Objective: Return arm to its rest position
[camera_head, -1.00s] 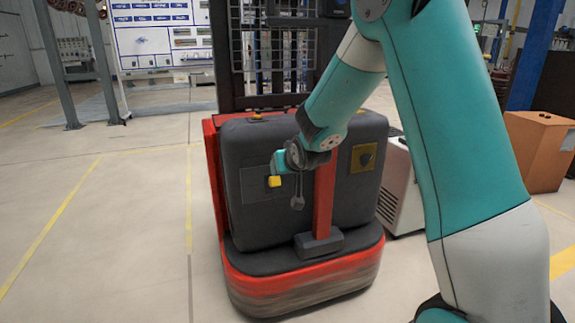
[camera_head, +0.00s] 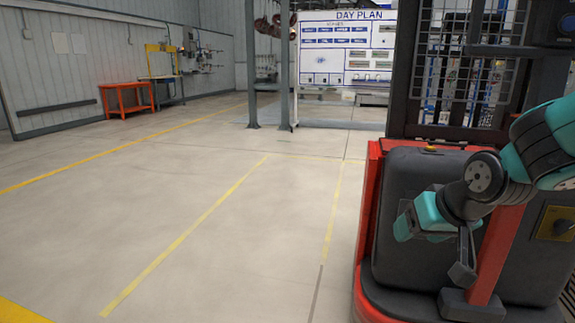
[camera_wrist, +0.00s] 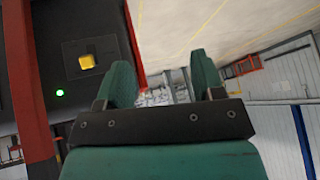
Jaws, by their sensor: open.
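My arm (camera_head: 545,150) reaches in from the right edge of the head view, in front of the red and dark grey forklift (camera_head: 400,170). My gripper (camera_wrist: 163,75) shows in the wrist view with its two teal fingers spread apart. Nothing is between them, only the floor and wall far behind. In the head view the wrist end (camera_head: 435,215) hangs in front of the forklift's dark body. The fingers are not clearly seen there, and the rest of the arm is out of frame.
The forklift's yellow button (camera_wrist: 87,62) and green light (camera_wrist: 60,93) are close left of the fingers in the wrist view. The floor (camera_head: 200,210) left of the forklift is clear. A day plan board (camera_head: 345,50) and an orange table (camera_head: 127,98) stand farther back.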

